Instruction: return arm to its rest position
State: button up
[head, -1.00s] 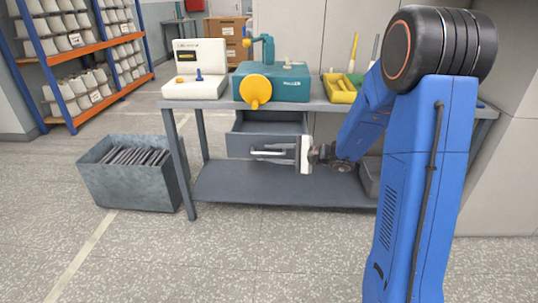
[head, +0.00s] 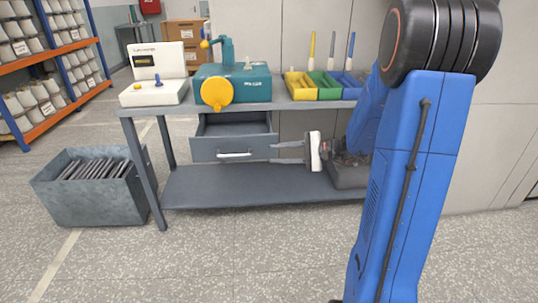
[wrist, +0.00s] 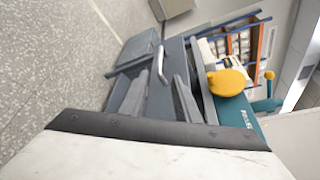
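My gripper (head: 273,153) is in front of the workbench, below the tabletop and to the right of the drawer (head: 206,148). Its two fingers are spread and nothing is between them. The fingers point left toward the drawer's pale bar handle (head: 235,155), with a gap between the tips and the handle. The drawer is pulled out and looks empty. The wrist view also shows the spread fingers of my gripper (wrist: 161,82) and the handle (wrist: 161,65) beyond them.
The workbench (head: 290,105) carries a teal machine (head: 258,82) with a yellow knob, a white unit (head: 150,95) and coloured bins (head: 300,88). Its lower shelf (head: 240,187) is mostly clear. A grey metal bin (head: 85,205) stands at left. The floor in front is free.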

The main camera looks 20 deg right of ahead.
jog(key=shift+s+d+r, duration=0.1)
jog(key=shift+s+d, duration=0.1)
jog(key=shift+d, duration=0.05)
dwell(0.4)
jog(key=s+a+n+g+h, duration=0.2)
jog(key=s+a+n+g, duration=0.3)
jog(key=s, duration=0.4)
jog(key=s+a+n+g+h, duration=0.2)
jog(key=s+a+n, duration=0.1)
jog(key=s+a, duration=0.5)
jog(key=s+d+r+n+t+h, duration=0.1)
jog(key=s+d+n+h, duration=0.2)
jog(key=s, duration=0.4)
jog(key=s+d+r+n+t+h, duration=0.1)
jog(key=s+d+n+h, duration=0.1)
jog(key=s+d+h, duration=0.2)
jog(key=s+h, duration=0.1)
jog(key=s, duration=0.2)
jog(key=shift+r+n, duration=0.15)
jog(key=shift+n, duration=0.25)
jog(key=shift+s, duration=0.1)
